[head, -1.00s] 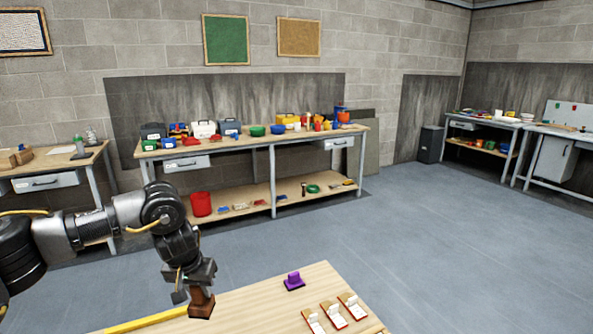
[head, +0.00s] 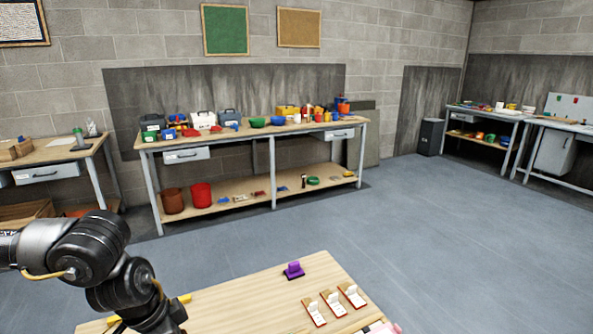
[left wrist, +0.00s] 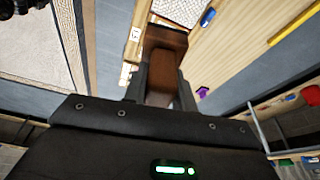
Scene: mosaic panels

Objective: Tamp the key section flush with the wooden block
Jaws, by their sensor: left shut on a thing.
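My left gripper (left wrist: 163,72) is shut on a brown wooden block (left wrist: 166,40) in the left wrist view. The block has a darker, wider end pointing away from the wrist. In the head view my left arm comes in low at the left, and its gripper is out of sight. A white speckled panel (left wrist: 182,10) lies on the wooden table beyond the block in the left wrist view. I cannot make out the key section or whether the block touches anything. My right gripper is not in view.
On the near table (head: 235,303), a purple handled piece (head: 293,270) stands near several red-edged white cards (head: 332,303). A blue item (left wrist: 207,17) and a yellow strip (left wrist: 295,22) lie near the panel. A loaded workbench (head: 255,133) stands behind, across open floor.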

